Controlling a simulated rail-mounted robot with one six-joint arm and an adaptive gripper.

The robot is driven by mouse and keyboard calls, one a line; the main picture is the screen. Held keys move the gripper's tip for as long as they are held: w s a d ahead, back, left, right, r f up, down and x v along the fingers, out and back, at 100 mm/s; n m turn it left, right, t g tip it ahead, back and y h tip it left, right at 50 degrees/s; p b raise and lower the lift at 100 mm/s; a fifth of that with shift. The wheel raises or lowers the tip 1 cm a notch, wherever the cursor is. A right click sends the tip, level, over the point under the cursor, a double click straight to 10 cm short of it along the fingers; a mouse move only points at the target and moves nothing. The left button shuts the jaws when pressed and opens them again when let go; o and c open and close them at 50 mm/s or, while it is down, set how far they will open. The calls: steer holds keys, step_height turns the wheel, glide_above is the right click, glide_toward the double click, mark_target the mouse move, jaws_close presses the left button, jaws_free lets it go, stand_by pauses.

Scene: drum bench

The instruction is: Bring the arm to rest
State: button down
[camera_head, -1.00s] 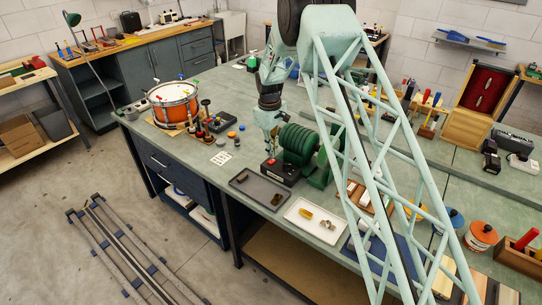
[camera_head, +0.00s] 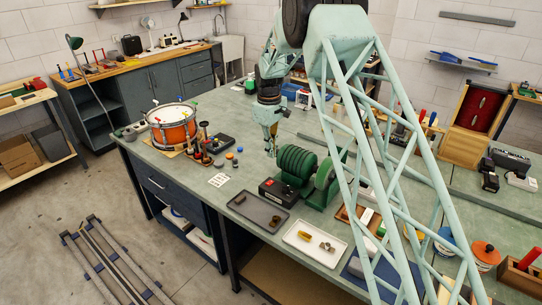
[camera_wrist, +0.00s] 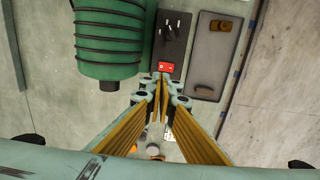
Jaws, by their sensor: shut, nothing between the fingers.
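My gripper (camera_head: 272,153) hangs from the pale green arm, pointing down above the bench (camera_head: 330,130). It is behind the green ribbed machine (camera_head: 296,161) and apart from it in the head view. In the wrist view the fingers (camera_wrist: 161,79) are closed together with nothing between them. The red-topped end of a dark control box (camera_wrist: 165,67) shows just beyond the tips, with the ribbed machine (camera_wrist: 109,45) to the left. The arm's lattice link covers part of the bench's right side.
A dark tray (camera_head: 270,203) with small brown parts and a white tray (camera_head: 322,257) lie at the front edge. An orange drum (camera_head: 175,128) stands at the left. A black-topped tool stand (camera_head: 203,150) is beside it. Bench surface behind the ribbed machine is largely clear.

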stand_by(0.4)
steer(key=s+d+r+m+b, duration=0.1)
steer(key=s+d+r, duration=0.2)
steer(key=s+r, duration=0.35)
steer(key=s+d+r+m+b, duration=0.1)
steer(key=s+d+r, duration=0.3)
steer(key=r, duration=0.6)
steer(key=s+d+r+m+t+b, duration=0.1)
steer(key=s+d+r+m+b, duration=0.15)
steer(key=s+r, duration=0.5)
steer(key=s+d+r+m+t+b, duration=0.1)
steer(key=s+d+r, duration=0.3)
steer(key=s, duration=0.7)
steer(key=s+d+f+m+b, duration=0.1)
steer(key=s+d, duration=0.1)
steer(key=s, duration=1.1)
steer(key=s+d+f+m+t+b, duration=0.1)
steer(key=s+d+f+m+b, duration=0.1)
steer(key=s, duration=1.1)
steer(key=s+d+f+m+b, duration=0.1)
steer(key=s+d+m, duration=0.1)
steer(key=s, duration=1.1)
steer(key=shift+s+d+f+t+b, duration=0.3)
steer(key=shift+d+f+b, duration=0.1)
steer(key=shift+d, duration=0.15)
steer(key=shift+r, duration=0.1)
